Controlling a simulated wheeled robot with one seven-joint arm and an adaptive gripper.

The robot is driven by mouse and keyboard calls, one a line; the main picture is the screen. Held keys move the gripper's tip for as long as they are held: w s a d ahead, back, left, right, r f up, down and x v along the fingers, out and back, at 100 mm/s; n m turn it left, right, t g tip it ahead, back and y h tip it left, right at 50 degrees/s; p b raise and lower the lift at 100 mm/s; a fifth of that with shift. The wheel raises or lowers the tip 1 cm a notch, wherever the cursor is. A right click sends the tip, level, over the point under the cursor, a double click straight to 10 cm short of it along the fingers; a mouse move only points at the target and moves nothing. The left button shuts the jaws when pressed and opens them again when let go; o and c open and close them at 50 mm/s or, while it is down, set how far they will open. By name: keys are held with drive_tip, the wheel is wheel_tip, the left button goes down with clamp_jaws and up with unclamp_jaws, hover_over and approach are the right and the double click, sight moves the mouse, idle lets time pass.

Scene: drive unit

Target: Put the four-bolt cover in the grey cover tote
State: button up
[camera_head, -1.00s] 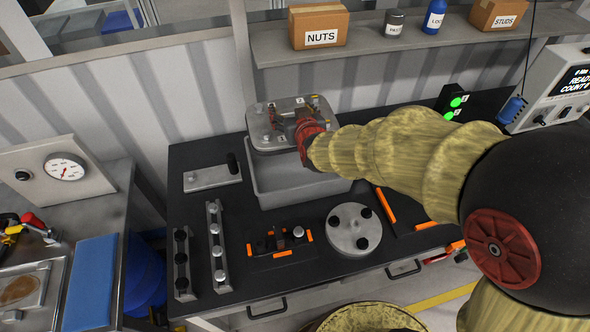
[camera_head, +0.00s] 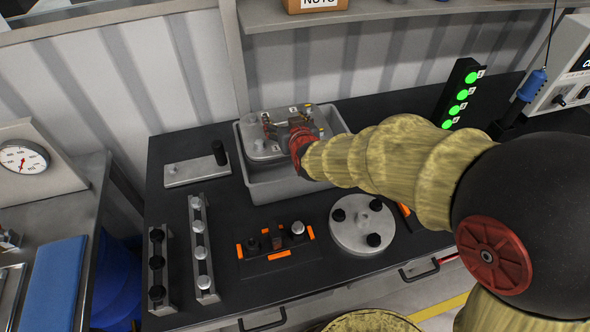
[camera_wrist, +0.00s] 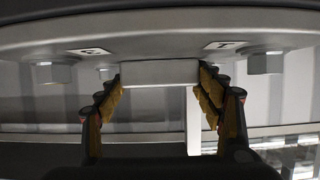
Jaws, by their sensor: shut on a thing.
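The four-bolt cover (camera_head: 262,146) is a grey plate with bolts and small number labels on top. My gripper (camera_head: 283,126) is shut on a raised block in the middle of it. In the wrist view, the gripper's fingers (camera_wrist: 160,100) press both sides of a grey block, with bolts (camera_wrist: 265,62) to either side. The grey cover tote (camera_head: 291,187) stands at the back of the dark bench. The cover is over the tote's opening, low and roughly level, around rim height. My arm hides the right part of both. I cannot tell whether the cover touches the tote floor.
A grey plate with a black post (camera_head: 198,169) lies left of the tote. Two bolt racks (camera_head: 203,248), an orange-marked fixture (camera_head: 277,247) and a round flange (camera_head: 362,224) are in front. A stack light with green lamps (camera_head: 462,92) stands at the back right.

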drive_tip(key=shift+w+f+b, duration=0.2)
drive_tip(key=shift+f+b, duration=1.75)
drive_tip(key=shift+f, duration=3.2)
drive_tip(key=shift+s+f+b, duration=0.1)
drive_tip(key=shift+f+b, duration=0.25)
drive_tip(key=shift+b, duration=0.05)
